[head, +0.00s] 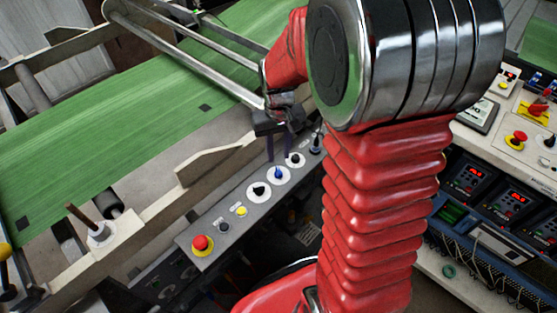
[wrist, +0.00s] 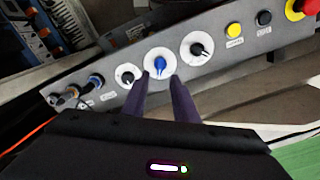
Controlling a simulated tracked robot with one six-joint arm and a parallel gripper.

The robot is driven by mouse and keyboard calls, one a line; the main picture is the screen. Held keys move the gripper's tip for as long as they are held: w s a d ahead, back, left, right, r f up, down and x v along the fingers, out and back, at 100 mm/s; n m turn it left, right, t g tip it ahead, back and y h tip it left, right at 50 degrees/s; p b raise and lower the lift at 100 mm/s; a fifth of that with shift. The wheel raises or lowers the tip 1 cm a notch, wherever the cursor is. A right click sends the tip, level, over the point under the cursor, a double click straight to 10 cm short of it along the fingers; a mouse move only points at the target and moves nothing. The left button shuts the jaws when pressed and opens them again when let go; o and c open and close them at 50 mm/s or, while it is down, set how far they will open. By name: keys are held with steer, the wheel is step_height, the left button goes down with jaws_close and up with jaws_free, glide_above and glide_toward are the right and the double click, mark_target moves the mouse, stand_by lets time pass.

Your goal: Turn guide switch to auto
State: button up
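A grey control panel (head: 238,213) carries a row of rotary switches on white round plates. A blue-knobbed switch (head: 278,173) is the middle one; it also shows in the wrist view (wrist: 160,64). A black-knobbed switch (wrist: 198,49) is on its right there and a smaller black one (wrist: 127,77) on its left. I cannot read which is the guide switch. My gripper (head: 277,153) points down at the panel with two dark fingers apart. In the wrist view its open fingertips (wrist: 161,80) are to either side of the blue knob's lower edge, with nothing visibly held.
A yellow button (wrist: 234,30), a dark button (wrist: 264,18) and a red emergency stop (head: 201,243) share the panel. Further knobs (wrist: 96,81) are at its other end. A green belt (head: 120,125) runs behind. A console (head: 510,190) with red displays stands right.

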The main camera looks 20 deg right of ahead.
step_height(320, 180, up, 7)
stand_by(0.3)
steer(key=shift+w, duration=0.15)
stand_by(0.3)
steer(key=s+a+r+n+t, duration=0.1)
steer(key=s+a+r, duration=0.3)
steer(key=s, duration=0.4)
steer(key=s+a+r+t, duration=0.4)
steer(key=s+r, duration=0.2)
steer(key=s, duration=0.2)
steer(key=shift+s+a+n+t, duration=0.2)
steer(key=shift+n+t, duration=0.1)
steer(key=shift+n, duration=0.1)
stand_by(1.0)
